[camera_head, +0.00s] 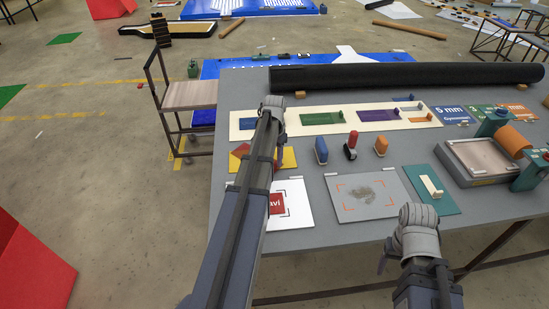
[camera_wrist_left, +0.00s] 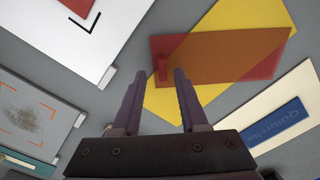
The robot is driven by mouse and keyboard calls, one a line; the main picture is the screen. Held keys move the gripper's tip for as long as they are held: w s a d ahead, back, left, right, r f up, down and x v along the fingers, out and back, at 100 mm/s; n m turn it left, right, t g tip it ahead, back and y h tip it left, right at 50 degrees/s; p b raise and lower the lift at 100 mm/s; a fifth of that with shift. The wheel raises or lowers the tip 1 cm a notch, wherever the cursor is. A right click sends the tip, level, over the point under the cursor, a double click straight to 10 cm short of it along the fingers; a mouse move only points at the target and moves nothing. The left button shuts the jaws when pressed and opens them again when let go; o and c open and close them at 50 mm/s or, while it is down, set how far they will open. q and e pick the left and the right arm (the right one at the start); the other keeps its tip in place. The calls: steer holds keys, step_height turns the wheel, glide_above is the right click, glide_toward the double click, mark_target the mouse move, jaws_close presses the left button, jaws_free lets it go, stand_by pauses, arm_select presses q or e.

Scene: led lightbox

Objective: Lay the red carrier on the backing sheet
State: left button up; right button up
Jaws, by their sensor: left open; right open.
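The red carrier (camera_wrist_left: 215,55) is a see-through sheet with a small upright red tab (camera_wrist_left: 161,68) at its left end in the left wrist view. It lies across a yellow sheet (camera_wrist_left: 235,25), and its red corner shows in the head view (camera_head: 239,160). My left gripper (camera_wrist_left: 155,74) is open, with the tab between its fingertips in the picture; I cannot tell if they touch. My right gripper (camera_head: 383,260) is open at the table's front edge.
A grey board (camera_head: 345,208) with orange corner marks and a green board (camera_head: 440,200) lie to the right. Blue, red and orange upright pieces (camera_head: 351,148) stand behind them. A pale strip (camera_head: 240,125) holds coloured plates. A black roll (camera_head: 400,76) spans the back.

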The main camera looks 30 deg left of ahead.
arm_select(q)
step_height(320, 180, up, 9)
steer(key=p, duration=0.8)
arm_select(e)
step_height(320, 180, up, 9)
arm_select(q)
steer(key=s+d+m, duration=0.1)
steer(key=s+d, duration=0.2)
steer(key=d, duration=0.9)
steer(key=s+d+m, duration=0.1)
steer(key=s+d, duration=0.3)
steer(key=d, duration=0.8)
steer(key=s+d+y, duration=0.1)
steer(key=s+d, duration=0.9)
steer(key=d, duration=0.3)
steer(key=shift+s+m, duration=0.4)
steer(key=shift+d, duration=0.1)
step_height(320, 180, down, 6)
steer(key=b, duration=0.6)
arm_select(e)
step_height(320, 180, down, 6)
steer(key=shift+f, duration=0.15)
